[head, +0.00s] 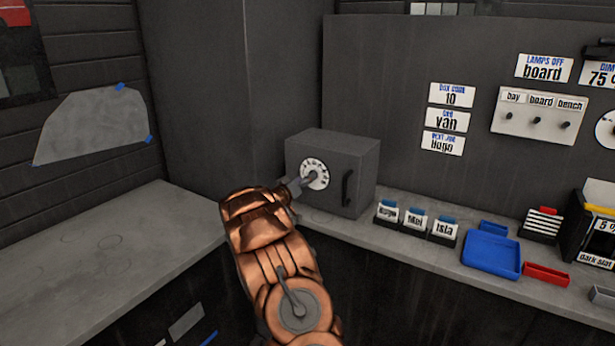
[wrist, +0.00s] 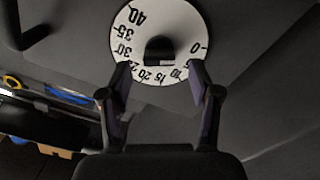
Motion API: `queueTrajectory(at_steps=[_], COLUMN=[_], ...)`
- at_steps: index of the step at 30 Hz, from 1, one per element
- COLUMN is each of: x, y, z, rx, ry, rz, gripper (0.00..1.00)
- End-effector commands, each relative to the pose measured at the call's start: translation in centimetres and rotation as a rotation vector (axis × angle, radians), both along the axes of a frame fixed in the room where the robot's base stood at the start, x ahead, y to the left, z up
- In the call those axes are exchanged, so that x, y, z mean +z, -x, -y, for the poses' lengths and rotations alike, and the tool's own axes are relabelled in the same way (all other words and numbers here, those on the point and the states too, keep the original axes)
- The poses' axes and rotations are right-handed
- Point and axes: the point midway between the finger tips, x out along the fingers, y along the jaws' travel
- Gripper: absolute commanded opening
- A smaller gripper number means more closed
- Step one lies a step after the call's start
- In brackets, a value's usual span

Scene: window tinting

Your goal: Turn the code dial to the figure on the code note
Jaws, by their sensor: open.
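The code dial is a round white plate (head: 315,168) with black figures on the front of a grey box (head: 361,169). In the wrist view the dial (wrist: 184,22) is upside down, with 0 at right and 40 at upper left. Its dark central knob (wrist: 159,46) has a small pale mark at its lower edge; I cannot tell which figure is set. My gripper (head: 305,182) is at the dial. In the wrist view my gripper (wrist: 159,70) is open, its fingertips apart below and either side of the knob, not visibly touching it. The code note (head: 451,95) reads "box code 10".
The box has a dark handle (head: 347,187) right of the dial. Name holders (head: 415,221), a blue tray (head: 491,253) and a red tray (head: 546,274) stand along the bench to the right. The left worktop (head: 105,240) is mostly clear.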

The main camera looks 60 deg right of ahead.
Motion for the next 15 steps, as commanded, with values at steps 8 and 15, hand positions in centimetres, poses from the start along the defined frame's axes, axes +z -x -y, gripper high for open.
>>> queueTrajectory(at_steps=[8, 15], x=[0.0, 0.0], y=[0.0, 0.0], z=[2.0, 2.2], rx=[-0.002, -0.001], ry=[0.000, 0.000], rz=[0.001, 0.001], gripper=[0.62, 0.62])
